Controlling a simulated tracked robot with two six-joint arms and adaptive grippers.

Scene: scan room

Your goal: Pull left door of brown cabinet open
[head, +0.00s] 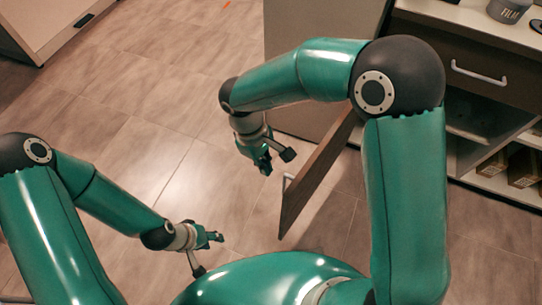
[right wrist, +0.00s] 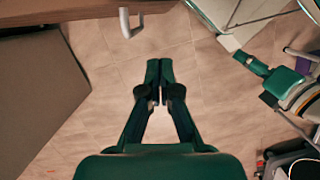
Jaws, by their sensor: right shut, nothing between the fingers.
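The brown cabinet door (head: 322,168) stands swung out from the cabinet body (head: 480,40), its free edge toward me. Its pale bar handle (head: 288,183) shows on the left face; in the right wrist view the handle (right wrist: 127,22) is at the top, ahead of the fingers. My right gripper (head: 262,163) is shut and empty, left of the door and apart from the handle. Its closed fingers also show in the right wrist view (right wrist: 160,75). My left gripper (head: 216,237) is low at the left, away from the door; its finger opening is unclear. My right arm hides part of the cabinet.
A brown drawer with a pale handle (head: 480,73) and open shelves with boxes (head: 520,165) are at the right. A dark canister marked FILM (head: 508,10) stands on top. A pale panel (head: 300,70) rises behind my right arm. Tiled floor (head: 130,140) is clear at the left.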

